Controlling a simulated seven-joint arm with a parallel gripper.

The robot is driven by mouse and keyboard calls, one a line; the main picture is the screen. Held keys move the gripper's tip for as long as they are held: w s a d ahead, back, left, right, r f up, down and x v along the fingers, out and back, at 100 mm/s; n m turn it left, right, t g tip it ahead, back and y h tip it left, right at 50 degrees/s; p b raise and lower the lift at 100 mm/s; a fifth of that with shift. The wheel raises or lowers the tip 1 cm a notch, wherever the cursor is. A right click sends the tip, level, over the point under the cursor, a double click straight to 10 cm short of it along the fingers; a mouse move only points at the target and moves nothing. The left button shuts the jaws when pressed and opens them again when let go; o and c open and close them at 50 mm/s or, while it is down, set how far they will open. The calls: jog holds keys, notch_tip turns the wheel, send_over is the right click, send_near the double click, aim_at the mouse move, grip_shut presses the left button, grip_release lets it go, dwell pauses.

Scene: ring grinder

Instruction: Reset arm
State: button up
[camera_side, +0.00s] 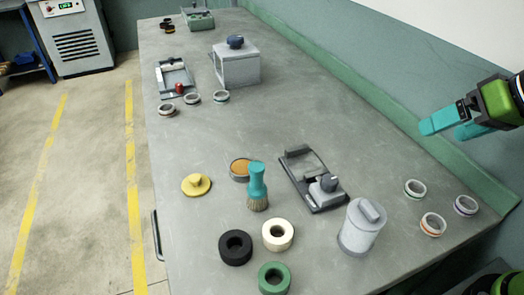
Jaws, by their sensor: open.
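My gripper (441,130) is at the right of the side view, raised above the right rear of the table. Its two teal fingers point left. They are apart with nothing between them, and no object touches them. The green and black wrist behind it runs out of the right edge of the picture.
The grey table (300,105) holds a dark clamp fixture (312,180), a lidded grey canister (362,227), a teal-handled brush (257,186), a green ring (274,278) and several small metal rings. A grey box (236,66) stands farther back. The table's right middle is clear.

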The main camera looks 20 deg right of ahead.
jog(key=s, duration=0.1)
jog(key=s+d+f+m, duration=0.1)
jog(key=f, duration=0.1)
jog(key=shift+s+d+f+m, duration=0.15)
jog(key=shift+s+d+m, duration=0.15)
jog(key=shift+s, duration=0.1)
